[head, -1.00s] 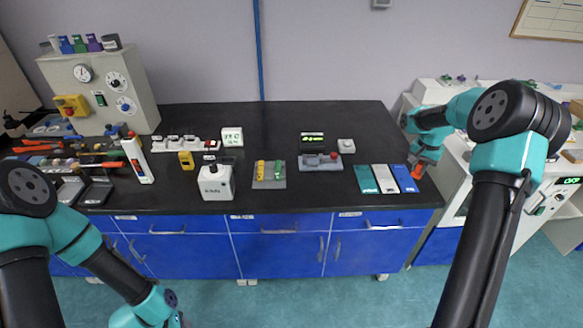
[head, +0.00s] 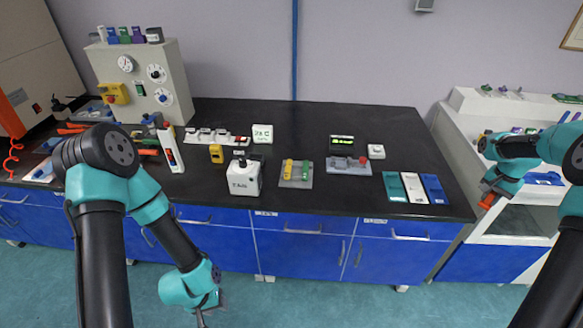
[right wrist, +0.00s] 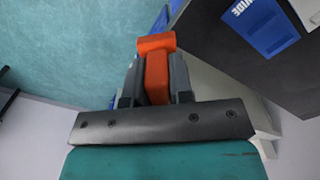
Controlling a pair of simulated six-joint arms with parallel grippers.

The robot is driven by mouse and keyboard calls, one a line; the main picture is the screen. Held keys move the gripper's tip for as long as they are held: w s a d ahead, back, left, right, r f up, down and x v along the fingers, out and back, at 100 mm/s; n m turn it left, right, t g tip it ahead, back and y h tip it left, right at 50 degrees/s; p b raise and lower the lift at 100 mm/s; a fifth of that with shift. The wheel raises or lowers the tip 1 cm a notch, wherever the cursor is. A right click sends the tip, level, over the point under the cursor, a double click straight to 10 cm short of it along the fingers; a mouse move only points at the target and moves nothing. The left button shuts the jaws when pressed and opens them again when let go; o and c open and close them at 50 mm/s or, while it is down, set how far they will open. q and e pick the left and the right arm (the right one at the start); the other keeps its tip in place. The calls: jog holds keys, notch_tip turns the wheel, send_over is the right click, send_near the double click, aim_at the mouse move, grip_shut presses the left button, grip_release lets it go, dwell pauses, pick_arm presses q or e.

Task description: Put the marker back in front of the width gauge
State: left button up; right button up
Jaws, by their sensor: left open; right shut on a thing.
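My right gripper (head: 492,190) is shut on an orange-red piece (head: 487,201), which I take to be the marker. In the right wrist view, the piece (right wrist: 156,72) stands between the fingers (right wrist: 155,80), its wider end past the tips. It is held off the black counter's right end, apart from the cards. My left gripper (head: 207,310) is open at the bottom edge, in front of the cabinets, partly cut off.
Teal (head: 395,187), white (head: 414,188) and blue (head: 434,189) cards lie at the counter's right end; the blue one (right wrist: 262,25) reads "WIDE". A grey tray (head: 296,183) with yellow and green pieces and a white box (head: 244,179) stand left. A white machine (head: 465,160) stands at right.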

jog(key=w+a+f+n, duration=0.1)
jog(key=w+a, duration=0.2)
jog(key=a, duration=0.9)
jog(key=w+a+f+n, duration=0.2)
jog(key=a, duration=0.9)
jog(key=s+a+n, duration=0.1)
jog(key=s+a, duration=0.1)
jog(key=a, duration=0.9)
jog(key=s+a+f+n, duration=0.1)
jog(key=s+a, duration=0.2)
jog(key=a, duration=0.9)
jog(key=shift+f, duration=0.25)
jog(key=shift+w, duration=0.1)
jog(key=w+d, duration=0.1)
jog(key=w, duration=0.4)
jog(key=w+d+f, duration=0.1)
jog(key=w+d, duration=0.1)
jog(key=w, duration=0.2)
jog(key=w+d, duration=0.1)
jog(key=w, duration=0.4)
jog(key=shift+w+d+f, duration=0.2)
jog(key=shift+w+d, duration=0.1)
jog(key=shift+w, duration=0.05)
